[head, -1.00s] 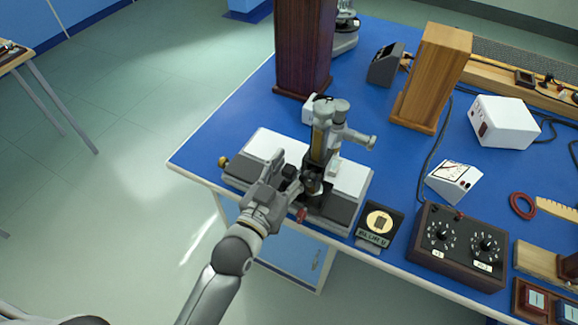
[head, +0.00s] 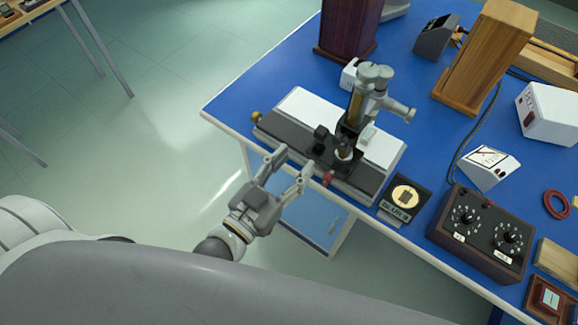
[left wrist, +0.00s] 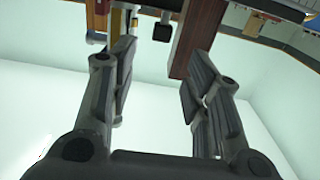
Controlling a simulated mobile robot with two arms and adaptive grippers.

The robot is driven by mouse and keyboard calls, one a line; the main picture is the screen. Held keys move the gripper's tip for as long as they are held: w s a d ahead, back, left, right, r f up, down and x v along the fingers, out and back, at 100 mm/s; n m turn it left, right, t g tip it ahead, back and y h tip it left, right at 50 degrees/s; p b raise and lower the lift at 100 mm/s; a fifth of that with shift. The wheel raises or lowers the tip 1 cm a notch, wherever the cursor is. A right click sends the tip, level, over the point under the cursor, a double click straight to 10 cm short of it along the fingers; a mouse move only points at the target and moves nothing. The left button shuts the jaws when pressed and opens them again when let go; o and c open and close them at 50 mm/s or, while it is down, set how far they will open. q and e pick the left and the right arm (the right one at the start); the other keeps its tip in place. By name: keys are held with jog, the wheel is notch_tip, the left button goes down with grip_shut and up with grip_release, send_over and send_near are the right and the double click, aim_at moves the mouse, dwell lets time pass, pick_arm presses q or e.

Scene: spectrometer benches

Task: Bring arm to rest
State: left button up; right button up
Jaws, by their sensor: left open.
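My left gripper (head: 288,172) is open and empty. In the head view it is off the near left edge of the blue bench, over the floor, just in front of the microscope-like instrument (head: 372,100). Its two fingers point toward the instrument's dark base, apart from it as far as I can tell. The left wrist view shows the two open fingers (left wrist: 155,85) with nothing between them. My right gripper is not in view.
The blue bench (head: 235,103) carries a dark wooden block (head: 348,28), a lighter wooden block (head: 485,55), a small meter (head: 487,166), a box with two dials (head: 480,232) and a small plaque (head: 404,197). Open floor (head: 150,140) lies left of the bench.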

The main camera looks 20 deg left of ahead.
pick_arm(q)
jog(key=shift+s+a, duration=0.1)
jog(key=shift+s, duration=0.2)
dwell(0.4)
jog(key=s+a+f+g+y, duration=0.1)
jog(key=s+a+f+g, duration=0.15)
jog(key=f, duration=0.95)
jog(key=s+a+f+g+y, duration=0.1)
jog(key=f+g, duration=0.2)
jog(key=f, duration=0.8)
jog(key=s+a+f+g+y, duration=0.1)
jog(key=s+f+g, duration=0.1)
jog(key=f, duration=1)
jog(key=s+a+f+g+y, duration=0.1)
jog(key=s+a+f+g, duration=0.3)
jog(key=s+f, duration=0.6)
jog(key=s+a+f+n+g+y, duration=0.1)
jog(key=s+a+f+g, duration=0.3)
jog(key=s+f, duration=0.6)
jog(key=s+a+y, duration=0.1)
jog(key=s, duration=0.2)
jog(key=shift+s+a+f+n, duration=0.15)
jog(key=shift+s+a+n, duration=0.05)
jog(key=shift+n, duration=0.1)
jog(key=shift+g, duration=0.25)
